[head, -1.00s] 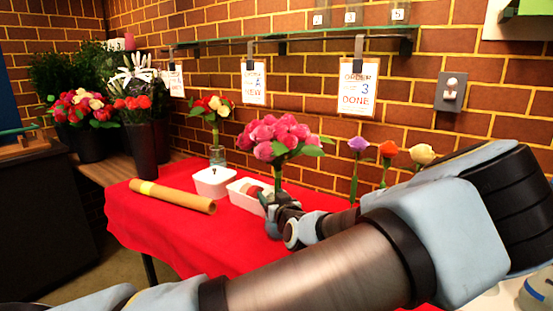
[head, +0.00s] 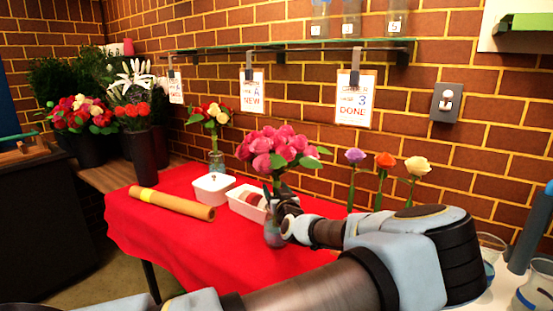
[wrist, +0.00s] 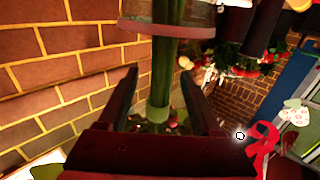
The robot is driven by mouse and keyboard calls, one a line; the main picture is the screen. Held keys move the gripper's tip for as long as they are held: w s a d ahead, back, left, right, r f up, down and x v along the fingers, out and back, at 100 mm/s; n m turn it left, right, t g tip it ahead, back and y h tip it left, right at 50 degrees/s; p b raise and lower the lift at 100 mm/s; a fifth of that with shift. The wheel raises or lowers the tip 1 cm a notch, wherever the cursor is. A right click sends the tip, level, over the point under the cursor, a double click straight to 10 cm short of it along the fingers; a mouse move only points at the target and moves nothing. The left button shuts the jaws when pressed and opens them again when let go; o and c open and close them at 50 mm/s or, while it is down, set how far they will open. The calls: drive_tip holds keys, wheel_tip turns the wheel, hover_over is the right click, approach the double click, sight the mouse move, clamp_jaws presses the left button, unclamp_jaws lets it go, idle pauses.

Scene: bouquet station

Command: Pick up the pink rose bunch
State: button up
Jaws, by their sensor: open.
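The pink rose bunch (head: 280,148) stands upright at the middle of the red-covered table in the head view, its stems going down toward a glass jar (head: 273,236). In the wrist view the picture is tilted over: the green stems (wrist: 162,75) run between my two dark fingers, with the jar's rim (wrist: 170,28) at the top. My gripper (wrist: 160,82) is open, one finger on each side of the stems, with gaps visible. In the head view my gripper (head: 272,194) is at the stems, below the blooms and above the jar. Its fingertips are partly hidden there.
White trays (head: 213,187) and a brown paper roll (head: 172,202) lie left of the bunch. Single purple, orange and cream flowers (head: 386,162) stand to the right near the brick wall. Order cards (head: 355,98) hang from a shelf above. Buckets of flowers (head: 140,130) stand at the far left.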

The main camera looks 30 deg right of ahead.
drive_tip(key=shift+x, duration=0.95)
clamp_jaws()
